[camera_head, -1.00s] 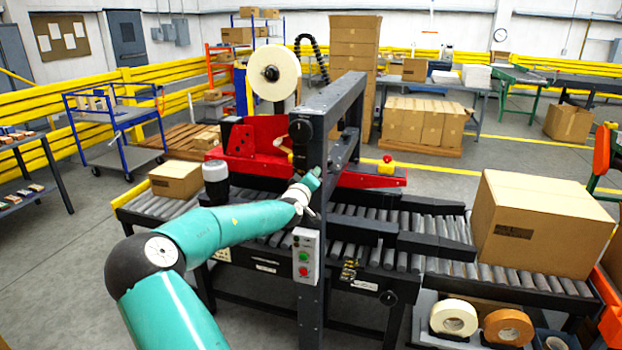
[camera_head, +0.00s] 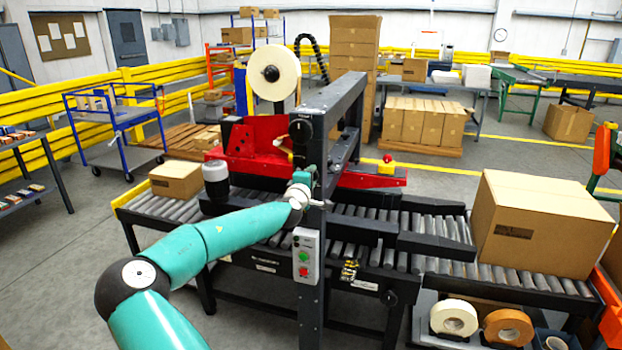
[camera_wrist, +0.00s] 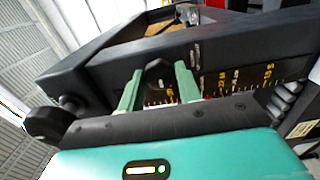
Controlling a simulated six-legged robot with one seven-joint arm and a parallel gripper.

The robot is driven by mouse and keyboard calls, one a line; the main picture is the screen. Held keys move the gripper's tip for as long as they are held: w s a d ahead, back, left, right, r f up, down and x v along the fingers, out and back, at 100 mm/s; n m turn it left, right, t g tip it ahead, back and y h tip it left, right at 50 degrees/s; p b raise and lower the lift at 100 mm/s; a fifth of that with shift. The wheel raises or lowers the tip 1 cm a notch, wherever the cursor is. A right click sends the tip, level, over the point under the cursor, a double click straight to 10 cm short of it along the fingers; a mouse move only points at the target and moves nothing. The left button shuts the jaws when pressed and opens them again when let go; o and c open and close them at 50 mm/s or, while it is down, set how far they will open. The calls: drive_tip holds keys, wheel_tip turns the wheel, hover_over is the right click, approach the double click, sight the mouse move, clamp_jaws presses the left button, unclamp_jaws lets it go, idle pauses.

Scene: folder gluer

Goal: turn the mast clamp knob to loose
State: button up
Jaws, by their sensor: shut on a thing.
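My gripper (camera_head: 305,178) is at the front face of the dark upright mast (camera_head: 312,225) of the machine, below a round black knob (camera_head: 300,131). In the wrist view my gripper's two pale green fingers (camera_wrist: 158,78) stand on either side of a dark knob, the mast clamp knob (camera_wrist: 157,69), and are shut on it. Yellow scale marks (camera_wrist: 225,80) show on the mast beside it. In the head view the clamp knob is hidden by my gripper. I cannot tell from the frames how far it is turned.
A control box (camera_head: 305,256) with green and red buttons is on the mast below my gripper. The roller conveyor (camera_head: 455,225) runs behind, with a large carton (camera_head: 540,225) at right. A white-capped cylinder (camera_head: 215,178) stands left of the mast. Another black knob (camera_wrist: 42,125) shows in the wrist view.

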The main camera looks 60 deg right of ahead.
idle(0.4)
drive_tip(key=o, duration=0.9)
drive_tip(key=shift+o, duration=0.2)
drive_tip(key=shift+a, duration=0.1)
drive_tip(key=s+a, duration=0.2)
drive_tip(key=a, duration=1.1)
drive_tip(key=shift+s+a, duration=0.15)
drive_tip(key=shift+a, duration=0.1)
drive_tip(key=shift+f, duration=0.1)
